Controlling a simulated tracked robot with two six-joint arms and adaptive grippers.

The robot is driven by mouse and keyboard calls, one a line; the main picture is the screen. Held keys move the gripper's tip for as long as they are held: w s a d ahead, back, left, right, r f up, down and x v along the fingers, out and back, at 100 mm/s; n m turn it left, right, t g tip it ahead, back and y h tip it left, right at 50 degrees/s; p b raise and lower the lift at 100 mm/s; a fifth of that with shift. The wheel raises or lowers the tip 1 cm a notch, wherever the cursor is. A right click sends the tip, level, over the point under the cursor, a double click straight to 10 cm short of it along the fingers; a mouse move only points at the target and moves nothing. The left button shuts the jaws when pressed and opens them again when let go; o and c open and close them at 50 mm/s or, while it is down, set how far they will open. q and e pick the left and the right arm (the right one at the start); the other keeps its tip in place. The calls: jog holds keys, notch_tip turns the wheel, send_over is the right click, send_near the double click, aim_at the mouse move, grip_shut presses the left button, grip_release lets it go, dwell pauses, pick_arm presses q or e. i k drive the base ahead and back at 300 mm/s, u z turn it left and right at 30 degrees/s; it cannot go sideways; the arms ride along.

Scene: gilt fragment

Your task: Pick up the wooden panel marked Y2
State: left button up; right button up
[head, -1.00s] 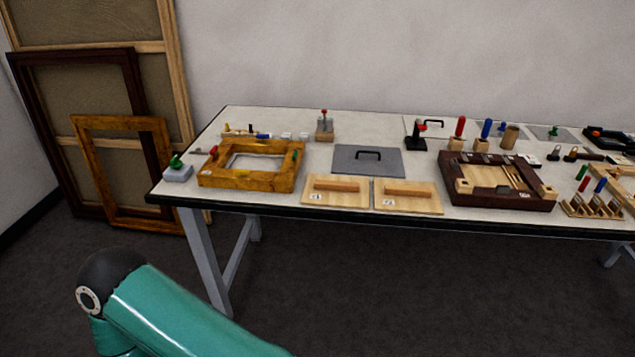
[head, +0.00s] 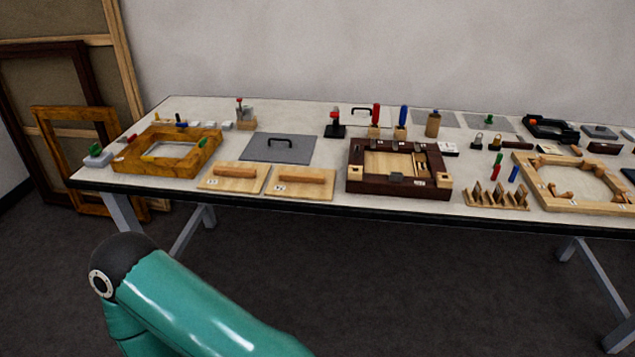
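Two pale wooden panels lie side by side near the front edge of the table in the head view, each with a wooden bar handle across it and a small white label. The label on the right panel (head: 312,191) seems to end in 2, but is too small to read surely. The label on the left panel (head: 245,184) is also unclear. Both panels look flat and nothing covers them. Neither gripper is in view. Only a teal link of one of my arms shows low in front of the table, well apart from the panels.
A grey plate with a black handle (head: 279,148) lies just behind the panels. A golden frame (head: 166,155) lies to their left and a dark frame (head: 402,170) to their right. The table (head: 130,187) has a dark front edge. Frames (head: 70,150) lean against the wall at left.

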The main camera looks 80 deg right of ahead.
aim_at(288, 181)
jog(key=u, duration=1.1)
jog(key=i, duration=0.1)
jog(key=z, duration=3.2)
jog(key=i, duration=0.9)
jog(key=u, duration=0.2)
jog(key=k, duration=0.7)
jog(key=z, duration=0.25)
jog(key=i, duration=0.8)
jog(key=u, duration=0.15)
